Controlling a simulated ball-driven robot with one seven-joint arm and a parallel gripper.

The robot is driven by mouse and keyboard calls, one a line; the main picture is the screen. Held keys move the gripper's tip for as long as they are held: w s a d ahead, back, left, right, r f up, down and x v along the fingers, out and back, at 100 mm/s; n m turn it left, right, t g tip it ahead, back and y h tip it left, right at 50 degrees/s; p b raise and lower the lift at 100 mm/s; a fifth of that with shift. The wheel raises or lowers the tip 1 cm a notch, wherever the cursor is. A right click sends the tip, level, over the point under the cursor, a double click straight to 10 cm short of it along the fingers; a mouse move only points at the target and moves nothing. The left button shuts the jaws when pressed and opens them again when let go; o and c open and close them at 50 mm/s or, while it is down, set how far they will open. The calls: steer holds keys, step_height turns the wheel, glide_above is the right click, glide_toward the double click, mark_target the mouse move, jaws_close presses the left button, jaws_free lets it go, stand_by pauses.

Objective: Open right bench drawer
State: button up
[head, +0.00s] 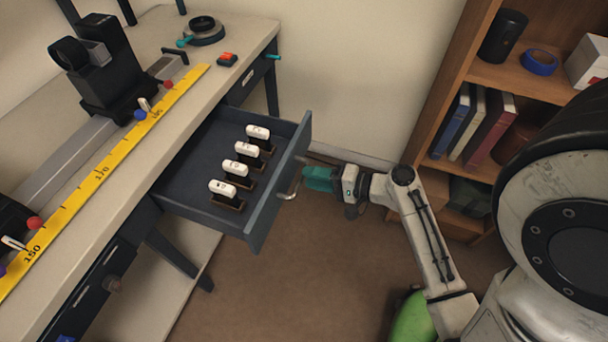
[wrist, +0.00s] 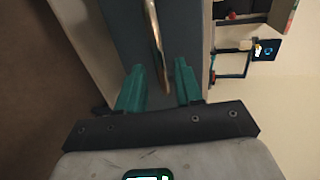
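The bench drawer (head: 268,216) is pulled well out from under the bench, so its inside shows in the head view. Its metal handle (head: 291,188) is on the outer face of the drawer front. My gripper (head: 306,178), with teal fingers, is just outside the drawer front beside the handle. In the wrist view the fingers of my gripper (wrist: 160,72) are apart, with a gap on each side of the handle (wrist: 154,40), whose near end reaches between them. The gripper is open and holds nothing. The drawer front (wrist: 125,35) also shows there.
Several white-topped pieces in brown holders (head: 228,189) stand in the drawer. The bench top (head: 205,92) carries a yellow ruler (head: 102,172) and a black device (head: 100,75). A wooden shelf unit (head: 440,85) stands at right. The floor before the drawer is clear.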

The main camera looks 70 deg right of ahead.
steer(key=v, duration=0.7)
stand_by(0.5)
steer(key=w+a+f+n+g+y+p, duration=0.25)
steer(key=a+n+g+y+p, duration=0.2)
steer(key=a+n+g, duration=0.7)
steer(key=s+a+r+n+g+h+p, duration=0.1)
steer(key=a+r+n+g+h+p, duration=0.2)
steer(key=a+r+n+h+p, duration=0.1)
step_height(320, 180, up, 2)
steer(key=shift+s+a+r+n+h, duration=0.3)
steer(key=shift+a+n+h, duration=0.4)
steer(key=shift+n, duration=0.25)
